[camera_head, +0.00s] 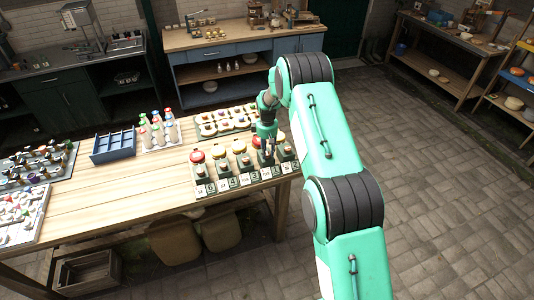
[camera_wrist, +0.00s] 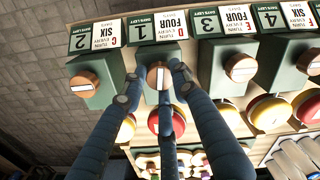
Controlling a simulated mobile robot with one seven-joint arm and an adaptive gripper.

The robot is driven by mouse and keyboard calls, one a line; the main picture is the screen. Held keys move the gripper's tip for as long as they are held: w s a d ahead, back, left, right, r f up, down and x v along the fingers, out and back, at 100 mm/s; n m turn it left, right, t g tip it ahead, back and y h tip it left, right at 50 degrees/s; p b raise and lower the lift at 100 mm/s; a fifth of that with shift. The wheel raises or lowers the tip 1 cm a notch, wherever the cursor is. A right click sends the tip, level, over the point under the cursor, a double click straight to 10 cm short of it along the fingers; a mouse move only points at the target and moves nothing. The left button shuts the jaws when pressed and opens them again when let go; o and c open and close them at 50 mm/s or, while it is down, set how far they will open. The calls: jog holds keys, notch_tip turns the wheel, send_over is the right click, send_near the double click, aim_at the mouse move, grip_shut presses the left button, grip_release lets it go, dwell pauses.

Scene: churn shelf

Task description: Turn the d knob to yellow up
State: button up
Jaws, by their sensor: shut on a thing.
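The d knob (camera_wrist: 159,76) is a copper-brown round knob on a dark green box in the wrist view, where the labels read upside down. Its white line runs vertically in that picture. Its label (camera_wrist: 157,28) reads D, FOUR, with a 1. My gripper (camera_wrist: 157,86) has its blue-grey fingers closed around this knob; they cover parts of its sides. A red dome (camera_wrist: 153,123) shows behind the d box, partly hidden by the fingers. In the head view my gripper (camera_head: 267,152) is at the right part of the row of boxes, and the d knob is hidden there.
Neighbouring knobs C (camera_wrist: 87,83) and E (camera_wrist: 240,69) stand close on either side. Yellow domes (camera_wrist: 270,111) show behind other boxes. The row sits at the right front edge of the wooden table (camera_head: 125,195). A blue tray (camera_head: 113,148) and bottles (camera_head: 157,133) stand farther left.

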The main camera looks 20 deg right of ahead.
jog(key=m+b, duration=0.1)
jog(key=m, duration=0.2)
jog(key=shift+b, duration=0.4)
jog(key=m+b, duration=0.1)
jog(key=m, duration=0.4)
jog(key=shift+b, duration=0.4)
jog(key=m+b, duration=0.1)
jog(key=m, duration=0.4)
jog(key=shift+r+m+b, duration=0.1)
jog(key=shift+m+b, duration=0.35)
jog(key=shift+m, duration=1.15)
jog(key=shift+w, duration=0.1)
jog(key=o, duration=1.1)
jog(key=shift+o, duration=0.2)
